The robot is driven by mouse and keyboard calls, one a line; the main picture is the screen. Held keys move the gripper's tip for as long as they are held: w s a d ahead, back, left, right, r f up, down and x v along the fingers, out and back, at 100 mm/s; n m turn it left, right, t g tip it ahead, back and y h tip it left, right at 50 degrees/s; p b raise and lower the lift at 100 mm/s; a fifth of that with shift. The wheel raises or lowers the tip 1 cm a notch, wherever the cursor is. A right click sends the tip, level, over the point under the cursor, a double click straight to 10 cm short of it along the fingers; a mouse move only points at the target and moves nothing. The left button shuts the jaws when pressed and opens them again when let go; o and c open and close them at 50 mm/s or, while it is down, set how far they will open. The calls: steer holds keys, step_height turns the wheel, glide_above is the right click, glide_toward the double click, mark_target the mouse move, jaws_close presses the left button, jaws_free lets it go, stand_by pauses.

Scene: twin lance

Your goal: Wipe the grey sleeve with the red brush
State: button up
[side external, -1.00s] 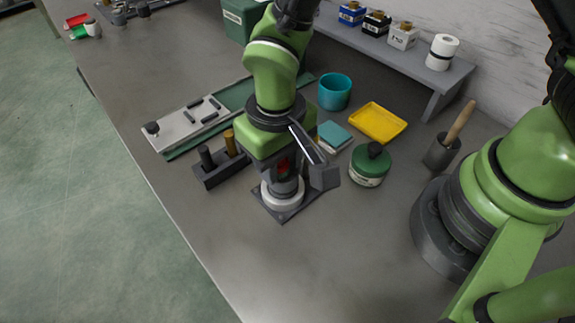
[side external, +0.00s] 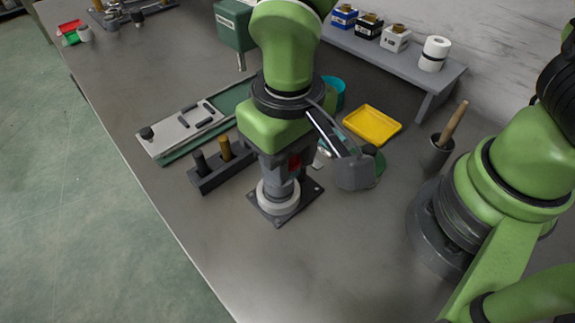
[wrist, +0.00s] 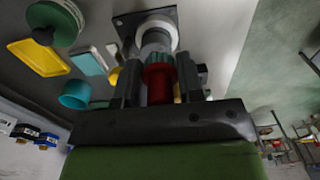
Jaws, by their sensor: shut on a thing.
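My gripper (side external: 284,166) points down over the grey sleeve (side external: 280,183) and is shut on the red brush (side external: 294,161), mostly hidden by the fingers in the side view. In the wrist view the brush's red body (wrist: 158,82) sits between the two dark fingers of my gripper (wrist: 158,88). The sleeve (wrist: 157,38) stands upright in a white ring on a dark square plate, straight ahead of the brush. The brush's far end meets or overlaps the sleeve's mouth; I cannot tell how deep it is.
A dark rack (side external: 222,165) with a black and a brass peg stands close left. A grey fixture plate (side external: 185,132) lies behind it. The yellow tray (side external: 372,125) and a pestle in a cup (side external: 440,145) are to the right. The bench front is clear.

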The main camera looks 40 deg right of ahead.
steer(key=shift+r, duration=1.35)
steer(key=shift+w, duration=0.1)
steer(key=w+d+f, duration=0.2)
steer(key=w+d, duration=0.5)
steer(key=w, duration=0.1)
steer(key=w+d+f, duration=0.3)
steer(key=w+d, duration=0.5)
steer(key=f, duration=0.9)
steer(key=shift+s+d+f, duration=0.1)
steer(key=shift+d+f, duration=0.05)
steer(key=shift+d, duration=0.2)
steer(key=shift+f, duration=0.35)
steer(key=shift+f, duration=0.1)
